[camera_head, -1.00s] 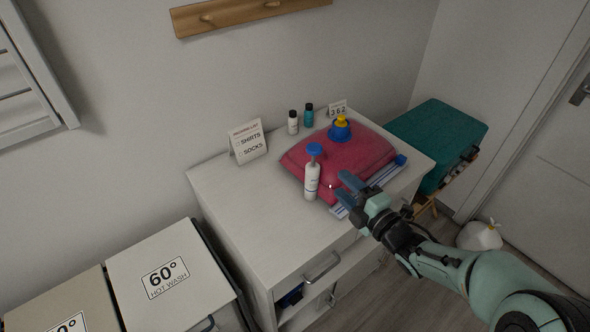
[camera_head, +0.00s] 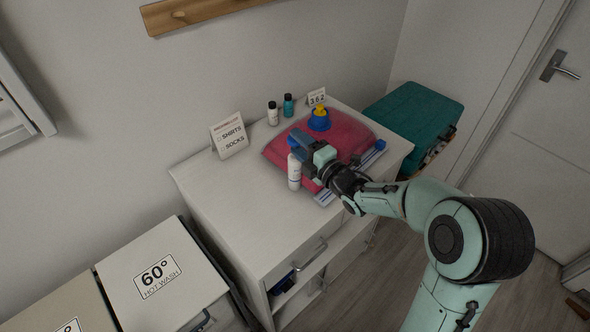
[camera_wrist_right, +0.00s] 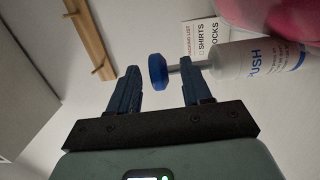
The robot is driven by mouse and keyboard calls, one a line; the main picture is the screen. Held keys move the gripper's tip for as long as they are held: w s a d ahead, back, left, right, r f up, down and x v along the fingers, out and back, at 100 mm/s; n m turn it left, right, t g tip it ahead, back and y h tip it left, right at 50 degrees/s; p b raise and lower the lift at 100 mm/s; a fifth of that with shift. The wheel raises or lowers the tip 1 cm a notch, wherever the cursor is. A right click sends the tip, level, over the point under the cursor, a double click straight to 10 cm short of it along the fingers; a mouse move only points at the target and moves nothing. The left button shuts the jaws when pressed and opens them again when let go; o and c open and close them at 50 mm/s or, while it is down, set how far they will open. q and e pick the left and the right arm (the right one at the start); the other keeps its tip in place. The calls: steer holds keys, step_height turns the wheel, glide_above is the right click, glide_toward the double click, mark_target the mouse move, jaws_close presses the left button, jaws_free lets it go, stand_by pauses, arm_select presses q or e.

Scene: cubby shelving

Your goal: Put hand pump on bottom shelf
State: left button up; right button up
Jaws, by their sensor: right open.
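The hand pump is a white bottle (camera_head: 294,173) with a blue pump head, upright on the dresser top beside the red folded cloth. My right gripper (camera_head: 299,146) is open at the height of its head and hides most of the top. In the right wrist view the blue head (camera_wrist_right: 158,72) shows between the two fingertips, with the neck passing by the right finger; I cannot tell whether they touch. The white body (camera_wrist_right: 255,62) is to the right. The dresser's lower open shelf (camera_head: 290,304) is partly visible below the drawer. My left gripper is out of view.
The red cloth (camera_head: 350,137) carries a blue and yellow object (camera_head: 320,118). Two small bottles (camera_head: 272,113), a number card (camera_head: 316,97) and a packing list sign (camera_head: 229,136) stand behind. The dresser's left top (camera_head: 225,190) is clear. A hot wash bin (camera_head: 160,275) stands at left.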

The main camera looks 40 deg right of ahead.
steer(key=shift+w, duration=1.15)
steer(key=shift+s, duration=0.1)
jaws_close()
steer(key=shift+r, duration=0.1)
